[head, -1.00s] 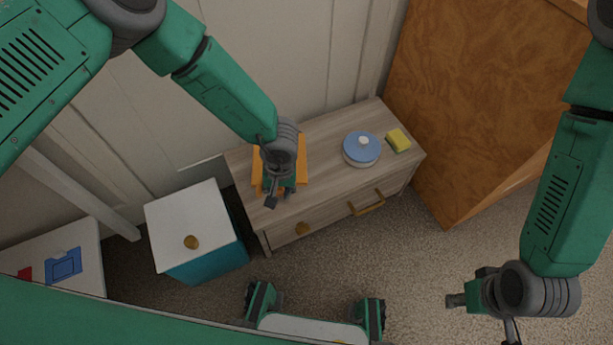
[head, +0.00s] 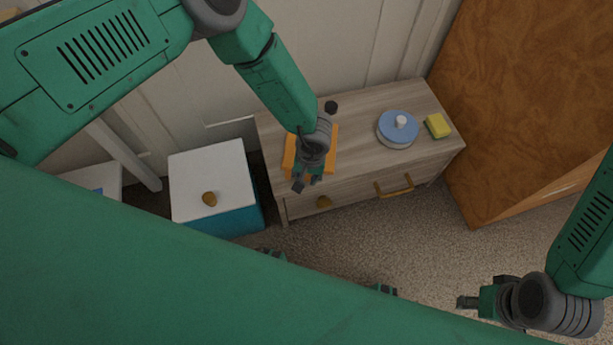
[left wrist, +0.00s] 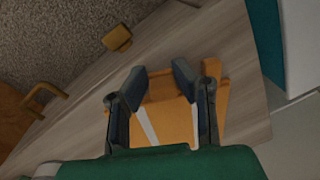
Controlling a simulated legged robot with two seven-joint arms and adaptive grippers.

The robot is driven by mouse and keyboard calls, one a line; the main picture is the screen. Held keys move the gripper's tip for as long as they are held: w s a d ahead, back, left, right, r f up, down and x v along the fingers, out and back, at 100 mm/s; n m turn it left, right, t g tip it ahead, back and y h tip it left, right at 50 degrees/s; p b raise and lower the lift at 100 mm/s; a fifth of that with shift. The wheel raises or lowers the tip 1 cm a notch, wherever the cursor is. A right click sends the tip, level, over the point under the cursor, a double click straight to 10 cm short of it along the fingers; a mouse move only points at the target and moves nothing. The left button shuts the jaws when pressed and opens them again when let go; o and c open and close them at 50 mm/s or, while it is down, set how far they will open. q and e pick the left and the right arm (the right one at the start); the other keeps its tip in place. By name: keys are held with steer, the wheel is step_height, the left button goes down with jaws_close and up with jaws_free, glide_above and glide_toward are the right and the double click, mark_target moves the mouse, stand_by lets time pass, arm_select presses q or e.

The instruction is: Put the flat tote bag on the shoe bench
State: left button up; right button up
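A flat orange item (head: 290,158), which looks like the tote bag, is at the left end of a low wooden bench (head: 350,135) with a drawer front. My left gripper (head: 306,182) is over it and hides much of it. In the left wrist view the orange item (left wrist: 172,122), with a pale stripe, shows between and below the two spread fingers (left wrist: 160,82). I cannot tell whether the fingers touch it. My right gripper (head: 470,302) is empty over the carpet at the lower right; its opening is unclear.
A round blue-lidded container (head: 398,127) and a yellow sponge (head: 438,125) stand on the bench's right part. A white-topped teal box (head: 215,180) with a brown knob stands to its left. A tall brown wooden cabinet (head: 500,100) is at the right. Carpet lies in front.

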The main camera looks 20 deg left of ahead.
arm_select(q)
steer(key=o, duration=0.4)
steer(key=shift+a, duration=0.1)
steer(key=shift+r, duration=0.1)
steer(key=r+p, duration=0.1)
steer(key=r, duration=0.3)
steer(key=r+p, duration=0.2)
steer(key=r, duration=0.2)
steer(key=d+r+p, duration=0.1)
steer(key=r, duration=0.3)
steer(key=shift+w+p, duration=0.1)
steer(key=shift+p, duration=0.3)
steer(key=shift+f, duration=0.1)
